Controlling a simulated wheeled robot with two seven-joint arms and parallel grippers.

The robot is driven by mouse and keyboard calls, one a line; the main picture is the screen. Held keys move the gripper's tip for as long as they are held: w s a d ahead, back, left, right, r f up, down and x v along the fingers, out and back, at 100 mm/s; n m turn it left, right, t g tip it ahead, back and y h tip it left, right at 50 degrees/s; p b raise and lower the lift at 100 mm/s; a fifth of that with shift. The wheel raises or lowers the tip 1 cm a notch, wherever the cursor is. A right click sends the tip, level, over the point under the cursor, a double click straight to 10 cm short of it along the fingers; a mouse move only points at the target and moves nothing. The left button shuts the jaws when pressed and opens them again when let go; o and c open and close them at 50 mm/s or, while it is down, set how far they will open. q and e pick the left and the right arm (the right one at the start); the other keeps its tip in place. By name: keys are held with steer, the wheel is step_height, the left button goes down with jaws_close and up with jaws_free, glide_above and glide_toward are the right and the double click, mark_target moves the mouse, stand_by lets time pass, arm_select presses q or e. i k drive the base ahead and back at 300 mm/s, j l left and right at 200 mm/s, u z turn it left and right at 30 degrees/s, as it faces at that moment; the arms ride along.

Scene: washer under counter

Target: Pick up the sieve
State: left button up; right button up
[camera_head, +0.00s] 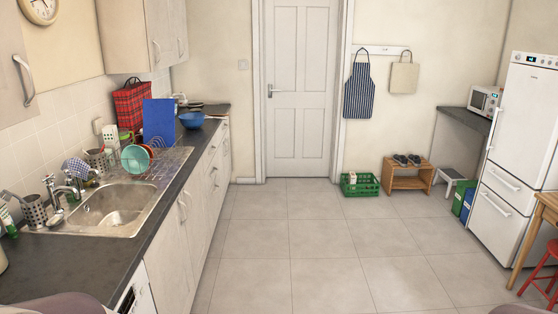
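I cannot make out a sieve for certain in the head view. Perforated metal holders stand around the sink (128,225): one holder (36,212) at its left, and another holder (97,161) behind it by the dish rack. A blue bowl (191,120) sits farther along the counter. Neither gripper is in view; only rounded grey parts, probably of my arms, show at the bottom corners.
The dark counter (85,262) runs along the left with a dish rack (160,163) and blue board (159,121). A green crate (360,186), wooden stool (408,178) and white fridge (520,130) stand farther right. The tiled floor (320,240) is clear toward the door.

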mark_target(202, 107)
steer(key=i, duration=2.5)
steer(key=i+l+u, duration=0.1)
steer(key=i+u, duration=0.15)
steer(key=i, duration=0.3)
steer(key=i+l+u, duration=0.3)
steer(key=i, duration=0.3)
steer(key=i+l+u, duration=0.25)
steer(key=i, duration=0.3)
steer(key=i+l+u, duration=0.3)
steer(key=i+l, duration=0.1)
steer(key=i, duration=0.1)
